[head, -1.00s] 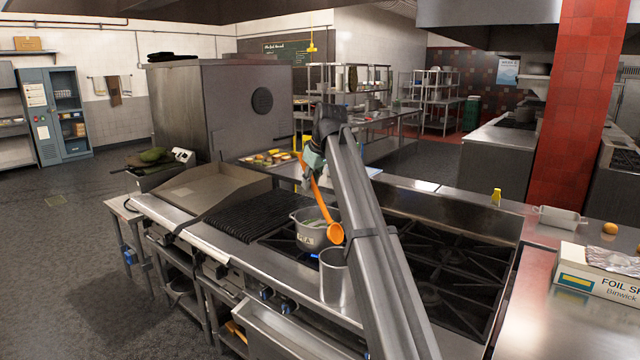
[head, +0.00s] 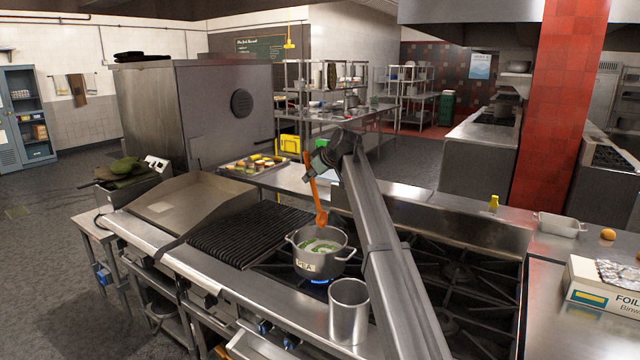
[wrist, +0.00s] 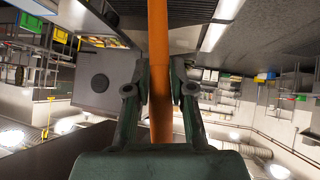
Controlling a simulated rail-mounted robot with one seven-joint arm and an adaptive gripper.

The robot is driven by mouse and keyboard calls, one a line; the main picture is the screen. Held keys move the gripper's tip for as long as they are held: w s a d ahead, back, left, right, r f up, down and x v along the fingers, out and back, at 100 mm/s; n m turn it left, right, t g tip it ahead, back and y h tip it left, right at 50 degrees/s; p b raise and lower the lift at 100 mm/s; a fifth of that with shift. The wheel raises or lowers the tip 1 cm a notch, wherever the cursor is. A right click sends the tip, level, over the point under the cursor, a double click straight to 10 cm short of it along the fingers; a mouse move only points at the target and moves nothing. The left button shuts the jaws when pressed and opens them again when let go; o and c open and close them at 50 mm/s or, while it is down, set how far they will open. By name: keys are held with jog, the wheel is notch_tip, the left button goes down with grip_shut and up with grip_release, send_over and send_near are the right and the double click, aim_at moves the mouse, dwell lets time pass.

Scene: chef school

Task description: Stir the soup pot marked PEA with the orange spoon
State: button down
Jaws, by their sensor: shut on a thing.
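The grey soup pot marked PEA (head: 321,262) stands on the range over a lit blue flame, with green and pale soup inside. My gripper (head: 317,166) is above and behind the pot, shut on the handle of the orange spoon (head: 317,196). In the wrist view the spoon handle (wrist: 159,85) runs between the two fingers of my gripper (wrist: 160,88), and the bowl is out of sight.
An empty-looking steel container (head: 349,312) stands close in front of the pot, to the right. A ribbed grill (head: 245,236) lies left of the pot. A tray of food (head: 252,166) sits behind. Open burners (head: 455,290) lie to the right.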

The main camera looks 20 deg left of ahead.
jog(key=shift+s+f, duration=0.1)
jog(key=shift+s, duration=0.2)
notch_tip(320, 180, down, 10)
jog(key=b, duration=0.4)
dwell(0.5)
jog(key=shift+w+f, duration=0.1)
dwell(0.3)
